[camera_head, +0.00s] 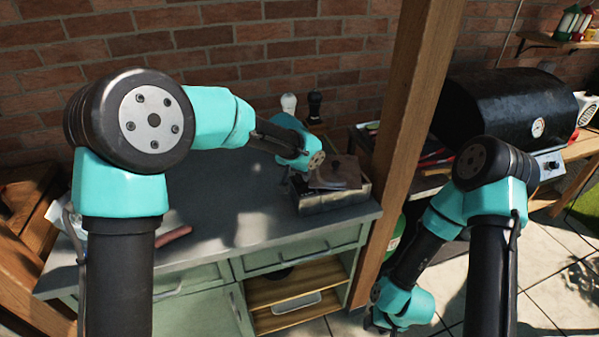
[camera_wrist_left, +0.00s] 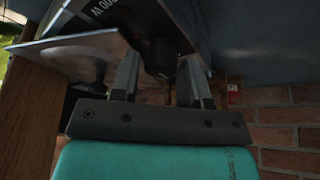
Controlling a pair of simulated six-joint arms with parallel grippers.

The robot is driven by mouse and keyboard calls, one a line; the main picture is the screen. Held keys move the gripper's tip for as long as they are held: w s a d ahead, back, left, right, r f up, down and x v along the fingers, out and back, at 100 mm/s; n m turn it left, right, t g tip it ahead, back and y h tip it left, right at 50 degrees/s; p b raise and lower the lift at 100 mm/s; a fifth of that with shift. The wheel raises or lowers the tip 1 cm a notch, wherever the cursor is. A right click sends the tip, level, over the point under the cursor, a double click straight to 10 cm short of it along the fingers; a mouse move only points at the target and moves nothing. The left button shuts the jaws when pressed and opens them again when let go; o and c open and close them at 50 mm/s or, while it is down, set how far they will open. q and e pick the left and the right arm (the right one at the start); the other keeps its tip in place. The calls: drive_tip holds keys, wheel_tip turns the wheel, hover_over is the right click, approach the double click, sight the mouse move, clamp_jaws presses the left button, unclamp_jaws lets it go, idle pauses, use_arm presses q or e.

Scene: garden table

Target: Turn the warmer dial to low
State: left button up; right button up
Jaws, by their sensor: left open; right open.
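The warmer (camera_head: 332,198) is a low grey box at the right end of the grey counter, with a brown item on top. In the left wrist view its dark panel (camera_wrist_left: 103,15) carries white lettering that reads upside down, partly cut off. A black knob, seemingly the dial (camera_wrist_left: 158,52), shows in shadow. My left gripper (camera_wrist_left: 161,64) is open, with the knob appearing between its two fingers; I cannot tell whether they touch it. The dial's setting is not readable. My right arm hangs low beside the wooden post, and its jaws are not visible.
A wooden post (camera_head: 408,120) stands right of the counter (camera_head: 225,210). A black grill (camera_head: 505,110) is beyond it. Two knobbed items, one white (camera_head: 289,104) and one black (camera_head: 314,104), stand behind my left wrist. A reddish roll (camera_head: 174,234) lies on the counter's left.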

use_arm(q)
drive_tip(key=shift+f, duration=0.1)
drive_tip(key=shift+c, duration=0.2)
drive_tip(key=c, duration=0.6)
drive_tip(key=shift+m, duration=0.5)
drive_tip(key=m+h, duration=0.1)
drive_tip(key=m, duration=0.1)
drive_tip(key=m+g, duration=0.1)
drive_tip(key=m, duration=0.2)
drive_tip(key=shift+w+h, duration=0.1)
drive_tip(key=shift+h, duration=0.3)
drive_tip(key=m+g, duration=0.1)
drive_tip(key=m, duration=0.1)
drive_tip(key=m+g, duration=0.1)
drive_tip(key=m, duration=0.2)
drive_tip(key=shift+g+h, duration=0.3)
drive_tip(key=shift+h, duration=0.1)
drive_tip(key=shift+m, duration=0.3)
